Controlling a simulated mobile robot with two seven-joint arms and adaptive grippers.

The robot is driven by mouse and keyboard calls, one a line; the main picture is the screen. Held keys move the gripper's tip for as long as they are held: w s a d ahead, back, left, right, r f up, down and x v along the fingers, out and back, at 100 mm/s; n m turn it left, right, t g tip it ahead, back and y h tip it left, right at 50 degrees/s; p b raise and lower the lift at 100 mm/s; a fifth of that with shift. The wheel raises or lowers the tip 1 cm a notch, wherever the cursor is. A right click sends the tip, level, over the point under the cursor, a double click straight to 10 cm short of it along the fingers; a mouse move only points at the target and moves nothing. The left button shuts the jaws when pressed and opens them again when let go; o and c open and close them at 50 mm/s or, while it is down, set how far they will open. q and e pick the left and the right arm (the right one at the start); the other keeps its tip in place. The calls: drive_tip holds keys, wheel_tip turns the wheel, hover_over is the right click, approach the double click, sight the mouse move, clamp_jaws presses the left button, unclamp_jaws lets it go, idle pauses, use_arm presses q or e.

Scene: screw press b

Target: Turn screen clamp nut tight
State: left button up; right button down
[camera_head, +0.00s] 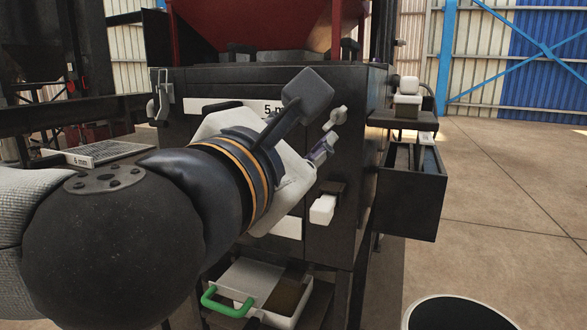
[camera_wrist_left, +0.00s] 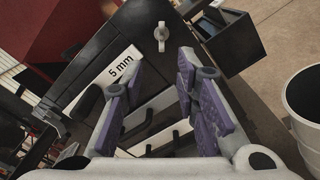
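A pale wing-shaped clamp nut (camera_head: 336,117) sits on the dark front face of the machine, to the right of the "5 mm" label (camera_head: 230,107). In the left wrist view the nut (camera_wrist_left: 161,38) is near the top middle, beyond the fingertips, with its wings roughly upright. My left gripper (camera_head: 322,150) is just below the nut in the head view. In the left wrist view the left gripper (camera_wrist_left: 160,78) has its purple-padded fingers apart with nothing between them. The nut appears untouched. My right gripper is not in view.
A dark open box (camera_head: 412,200) juts out at the right of the machine. A white tray with a green handle (camera_head: 228,303) is below. A white block-shaped handle (camera_head: 322,209) is under the gripper. A "6 mm" screen (camera_head: 105,152) lies at left. A round bin (camera_head: 455,315) stands front right.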

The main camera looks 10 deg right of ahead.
sight(333, 119)
use_arm(q)
drive_tip(key=x, duration=1.2)
drive_tip(key=shift+s+d, duration=0.1)
drive_tip(key=shift+d, duration=0.05)
clamp_jaws()
